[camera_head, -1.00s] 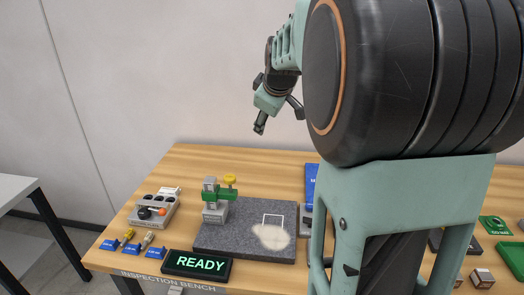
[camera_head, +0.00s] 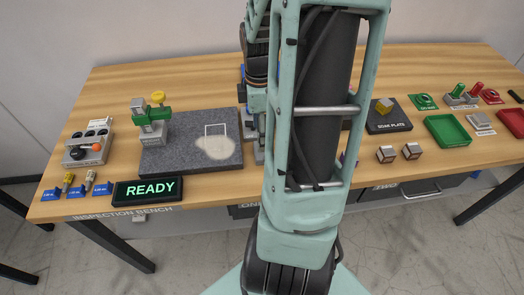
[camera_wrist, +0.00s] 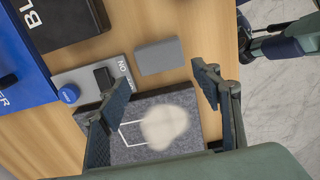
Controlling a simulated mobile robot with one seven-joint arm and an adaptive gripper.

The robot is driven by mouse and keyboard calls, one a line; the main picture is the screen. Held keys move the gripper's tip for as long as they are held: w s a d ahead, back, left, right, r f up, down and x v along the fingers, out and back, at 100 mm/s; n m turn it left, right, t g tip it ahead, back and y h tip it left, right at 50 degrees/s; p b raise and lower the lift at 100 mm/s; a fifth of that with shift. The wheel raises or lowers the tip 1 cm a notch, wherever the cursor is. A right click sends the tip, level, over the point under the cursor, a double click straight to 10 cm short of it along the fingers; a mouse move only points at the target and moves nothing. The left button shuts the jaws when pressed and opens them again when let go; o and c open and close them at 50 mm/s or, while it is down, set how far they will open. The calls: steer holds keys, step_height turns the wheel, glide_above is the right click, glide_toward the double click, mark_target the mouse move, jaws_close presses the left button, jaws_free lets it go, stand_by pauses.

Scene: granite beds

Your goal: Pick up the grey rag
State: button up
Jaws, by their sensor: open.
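A flat grey rectangular piece (camera_wrist: 160,56), which looks like the folded grey rag, lies on the bare wood in the wrist view, beside the granite slab (camera_wrist: 185,148). My gripper (camera_wrist: 162,80) is open and empty, its two fingers spread above the slab's edge. The grey piece shows just beyond the fingertips, between their lines, and nothing touches it. In the head view my arm hides the gripper and the grey piece. The slab (camera_head: 180,158) there bears a pale smear (camera_head: 215,147) and a white outline.
A grey unit with a blue knob (camera_wrist: 68,93) and blue and black boxes (camera_wrist: 70,20) sit near the grey piece. The head view shows a green-clamped stand (camera_head: 151,125), a READY sign (camera_head: 147,190), a control box (camera_head: 88,148) and a green tray (camera_head: 448,130).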

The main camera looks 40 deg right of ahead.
steer(key=f, duration=0.6)
steer(key=shift+s+d+f, duration=0.2)
steer(key=shift+f, duration=0.15)
steer(key=c, duration=0.6)
steer(key=shift+r, duration=0.1)
